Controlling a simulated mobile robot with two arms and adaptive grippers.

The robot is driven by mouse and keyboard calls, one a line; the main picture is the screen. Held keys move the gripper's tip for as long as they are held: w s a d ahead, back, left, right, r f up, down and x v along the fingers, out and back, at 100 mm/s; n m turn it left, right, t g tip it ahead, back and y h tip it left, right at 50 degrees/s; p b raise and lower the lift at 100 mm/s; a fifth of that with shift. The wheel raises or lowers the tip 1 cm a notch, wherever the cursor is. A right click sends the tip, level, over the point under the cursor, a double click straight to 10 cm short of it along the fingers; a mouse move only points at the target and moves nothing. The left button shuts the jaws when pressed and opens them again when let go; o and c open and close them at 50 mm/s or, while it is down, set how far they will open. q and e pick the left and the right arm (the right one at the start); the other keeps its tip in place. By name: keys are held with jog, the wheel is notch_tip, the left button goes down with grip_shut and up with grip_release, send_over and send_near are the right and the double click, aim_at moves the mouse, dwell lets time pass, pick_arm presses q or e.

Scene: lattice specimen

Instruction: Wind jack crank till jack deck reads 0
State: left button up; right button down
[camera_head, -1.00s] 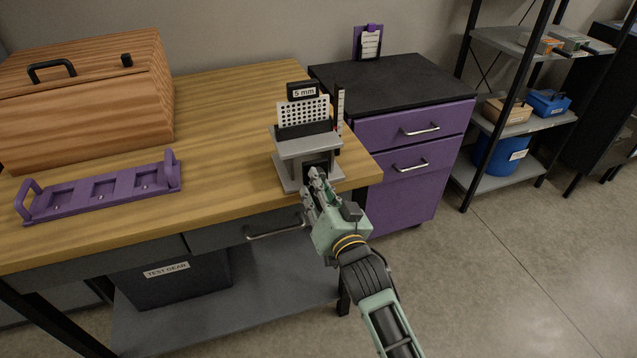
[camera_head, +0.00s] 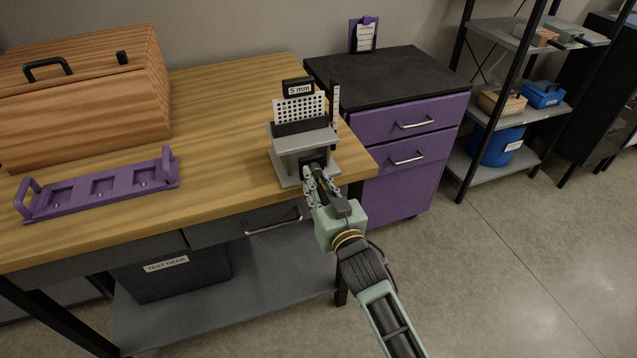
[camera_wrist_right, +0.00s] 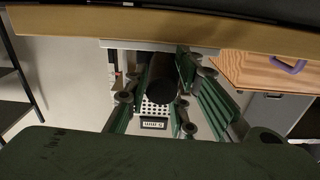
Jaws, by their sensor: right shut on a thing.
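The grey jack (camera_head: 303,155) stands on the wooden bench near its right front corner. Its deck bears a white perforated lattice plate (camera_head: 299,107) in a dark holder, and a small sign (camera_head: 298,88) behind reads 5 mm. A dark upright scale (camera_head: 334,104) stands at its right side. My right gripper (camera_head: 313,178) is at the jack's front, shut on the dark crank knob (camera_wrist_right: 161,84), which shows between the green fingers in the right wrist view. The crank is mostly hidden by the gripper in the head view. My left gripper is not in view.
A purple tray (camera_head: 101,188) with several recesses and a wooden case (camera_head: 84,100) lie on the bench's left. A purple drawer cabinet (camera_head: 410,133) stands just right of the bench. The bench top between tray and jack is clear.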

jog(key=shift+a+r, duration=0.1)
jog(key=shift+r, duration=0.05)
jog(key=c, duration=1.6)
grip_release()
jog(key=shift+a, duration=0.1)
jog(key=shift+s, duration=0.15)
jog(key=v, duration=1.1)
jog(key=shift+s, duration=0.35)
